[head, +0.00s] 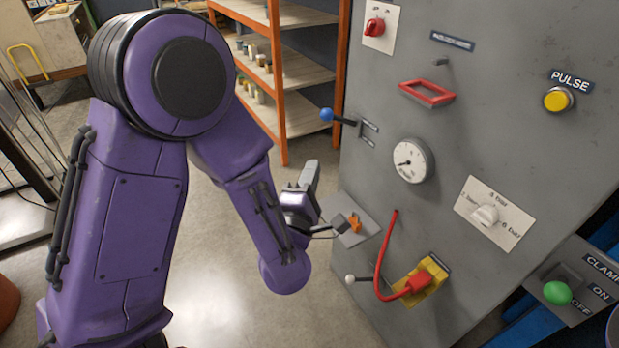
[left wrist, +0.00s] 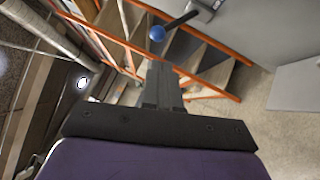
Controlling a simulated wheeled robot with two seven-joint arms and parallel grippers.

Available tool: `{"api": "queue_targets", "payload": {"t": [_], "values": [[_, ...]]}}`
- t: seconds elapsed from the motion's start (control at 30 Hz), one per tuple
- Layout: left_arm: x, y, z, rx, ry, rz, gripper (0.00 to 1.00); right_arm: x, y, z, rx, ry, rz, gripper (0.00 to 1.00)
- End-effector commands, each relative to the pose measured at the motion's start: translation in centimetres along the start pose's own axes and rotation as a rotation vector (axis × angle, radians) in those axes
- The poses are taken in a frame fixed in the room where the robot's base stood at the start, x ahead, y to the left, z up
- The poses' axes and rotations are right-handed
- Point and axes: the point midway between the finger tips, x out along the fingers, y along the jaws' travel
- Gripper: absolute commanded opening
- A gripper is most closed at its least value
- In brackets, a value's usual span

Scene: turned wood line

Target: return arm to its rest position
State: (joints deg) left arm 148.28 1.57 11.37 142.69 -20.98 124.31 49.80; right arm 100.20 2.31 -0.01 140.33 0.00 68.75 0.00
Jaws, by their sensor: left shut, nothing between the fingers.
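My left arm is purple and comes in from the left in the head view, bent at the elbow. Its gripper (head: 308,176) points up beside the left edge of the grey machine cabinet (head: 468,100). In the left wrist view the fingers (left wrist: 164,84) are together with nothing between them. A lever with a blue ball knob (head: 326,114) is above and to the right of the gripper, apart from it; the blue knob (left wrist: 157,33) also shows beyond the fingertips in the wrist view. My right gripper is not in view.
The cabinet face carries a red handle frame (head: 427,93), a dial gauge (head: 412,161), a yellow PULSE button (head: 558,99) and a red cable (head: 381,262) in a yellow socket. A green knob (head: 557,292) is at the lower right. Orange shelves (head: 276,75) stand behind. Open floor (head: 230,290) lies below.

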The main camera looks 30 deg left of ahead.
Motion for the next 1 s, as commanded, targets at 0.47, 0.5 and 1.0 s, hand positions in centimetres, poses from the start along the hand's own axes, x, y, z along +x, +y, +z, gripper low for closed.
{"api": "queue_targets", "payload": {"t": [0.47, 0.5, 1.0], "values": [[-1.2, -1.3, 1.0, 0.213, -0.052, -0.072, 0.00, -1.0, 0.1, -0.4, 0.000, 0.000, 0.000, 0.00], [-1.1, -2.3, 1.1, 0.335, -0.078, -0.117, 0.00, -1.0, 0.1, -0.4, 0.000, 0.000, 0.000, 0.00], [-24.1, -17.7, -14.5, 1.359, -0.621, -1.327, 0.00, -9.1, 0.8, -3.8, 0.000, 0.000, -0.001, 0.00]]}}
